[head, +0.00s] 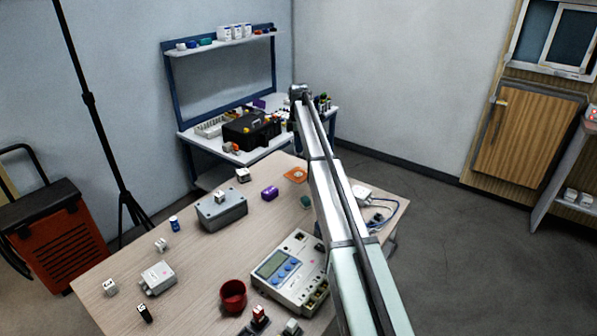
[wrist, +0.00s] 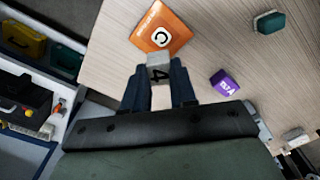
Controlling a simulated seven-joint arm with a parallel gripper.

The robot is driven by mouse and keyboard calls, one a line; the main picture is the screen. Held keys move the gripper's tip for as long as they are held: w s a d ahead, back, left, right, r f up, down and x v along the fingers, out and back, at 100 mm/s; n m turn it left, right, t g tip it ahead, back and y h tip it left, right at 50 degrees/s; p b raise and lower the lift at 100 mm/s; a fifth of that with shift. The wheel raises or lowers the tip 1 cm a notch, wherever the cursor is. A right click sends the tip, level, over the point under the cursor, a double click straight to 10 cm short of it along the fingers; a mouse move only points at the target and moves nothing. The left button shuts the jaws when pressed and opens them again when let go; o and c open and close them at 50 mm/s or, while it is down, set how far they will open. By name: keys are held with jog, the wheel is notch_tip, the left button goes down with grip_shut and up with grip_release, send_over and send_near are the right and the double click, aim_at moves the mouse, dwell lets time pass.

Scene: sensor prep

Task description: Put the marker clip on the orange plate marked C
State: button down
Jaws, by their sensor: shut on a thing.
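The orange plate (wrist: 180,34) bears a white C label and lies on the wood-grain table; it also shows in the head view (head: 291,176), just left of my arm. My gripper (wrist: 159,82) is shut on a small pale grey piece marked 4, seemingly the marker clip (wrist: 158,73). In the wrist view the piece sits at the plate's near edge, and its height above the table cannot be told. In the head view my arm hides the fingers and the held piece.
A purple block (wrist: 224,83) lies right of the plate; a teal case (wrist: 269,22) is farther right. A grey box (head: 222,214), a meter (head: 290,272) and a red cup (head: 233,296) stand on the table. A side bench with a black toolbox (head: 250,131) is beyond the table's edge.

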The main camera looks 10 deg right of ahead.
jog(key=shift+f, duration=4.75)
jog(key=shift+f, duration=0.1)
jog(key=c, duration=0.9)
grip_release()
notch_tip(320, 180, up, 12)
jog(key=shift+r, duration=0.15)
